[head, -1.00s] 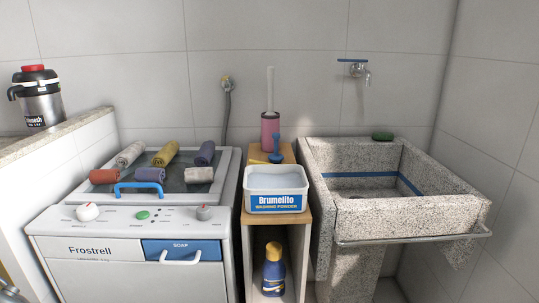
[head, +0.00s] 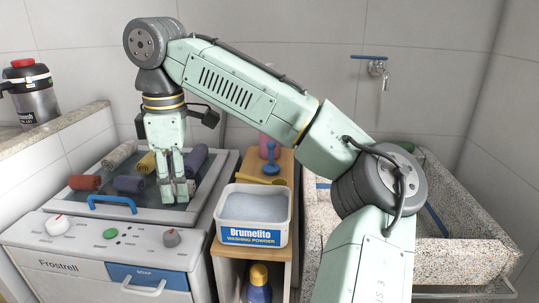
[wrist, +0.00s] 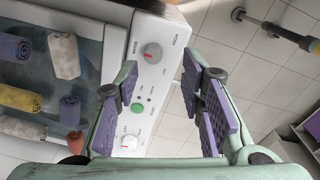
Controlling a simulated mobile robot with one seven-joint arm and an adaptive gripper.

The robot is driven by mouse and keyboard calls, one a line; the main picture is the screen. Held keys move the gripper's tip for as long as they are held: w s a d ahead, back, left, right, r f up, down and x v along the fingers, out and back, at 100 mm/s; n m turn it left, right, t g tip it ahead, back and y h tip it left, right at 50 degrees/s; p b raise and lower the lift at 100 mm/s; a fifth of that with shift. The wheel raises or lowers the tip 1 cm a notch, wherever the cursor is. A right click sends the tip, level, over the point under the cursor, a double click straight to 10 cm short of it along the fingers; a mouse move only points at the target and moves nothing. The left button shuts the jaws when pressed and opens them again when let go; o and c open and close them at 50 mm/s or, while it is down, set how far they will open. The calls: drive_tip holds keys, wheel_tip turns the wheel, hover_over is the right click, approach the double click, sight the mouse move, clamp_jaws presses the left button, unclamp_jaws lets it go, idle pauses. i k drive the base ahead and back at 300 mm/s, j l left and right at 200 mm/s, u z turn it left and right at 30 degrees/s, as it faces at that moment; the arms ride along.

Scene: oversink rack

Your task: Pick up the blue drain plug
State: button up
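The blue drain plug (head: 269,162), a small blue piece with an upright knobbed stem, appears on the wooden shelf behind the washing powder tub in the head view. I cannot make it out in the wrist view. My gripper (head: 179,190) points down over the right part of the washing machine's lid, left of the plug and apart from it. In the wrist view its two padded fingers (wrist: 166,100) are spread wide with nothing between them.
The washing powder tub (head: 254,216) stands in front of the plug, and a yellow item (head: 260,180) lies beside it. Rolled towels (head: 130,184) lie on the machine's lid. The stone sink (head: 462,262) is at right, partly behind my arm.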

sight(271, 168)
drive_tip(key=i+l, duration=0.35)
drive_tip(key=i, duration=0.15)
drive_tip(key=i+l, duration=0.35)
drive_tip(key=i, duration=0.15)
